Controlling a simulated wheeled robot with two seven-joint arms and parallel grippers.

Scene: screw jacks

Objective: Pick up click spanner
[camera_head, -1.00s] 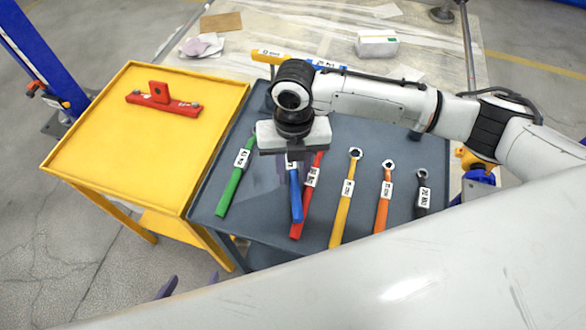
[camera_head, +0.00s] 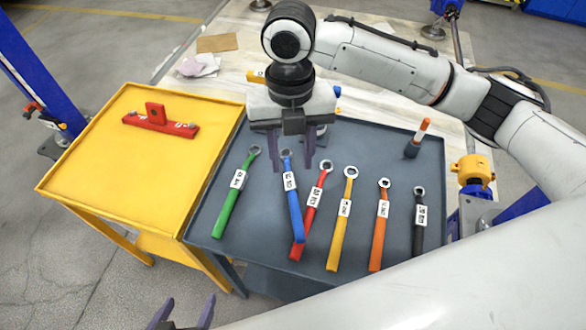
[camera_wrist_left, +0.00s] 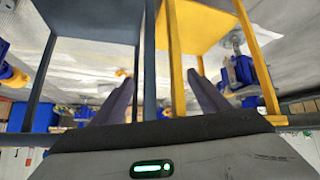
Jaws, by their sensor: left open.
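Several ring-ended spanners lie in a row on the grey table (camera_head: 385,150): green (camera_head: 231,201), blue (camera_head: 295,212), red (camera_head: 309,212), yellow (camera_head: 339,227), orange (camera_head: 379,232) and black (camera_head: 418,229). Their tags are too small to read, so I cannot tell which is the click spanner. My right gripper (camera_head: 291,158) points down with its fingers apart, over the blue spanner's ring end, and holds nothing visible. My left gripper (camera_head: 182,316) is open and empty low at the bottom edge, apart from the tables; its fingers also show in the left wrist view (camera_wrist_left: 160,100).
A yellow table (camera_head: 130,190) on the left carries a red bracket (camera_head: 160,124). An orange-tipped upright tool (camera_head: 417,140) stands at the grey table's back right. Yellow and blue items behind my right gripper are mostly hidden. A blue post (camera_head: 40,75) stands at far left.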

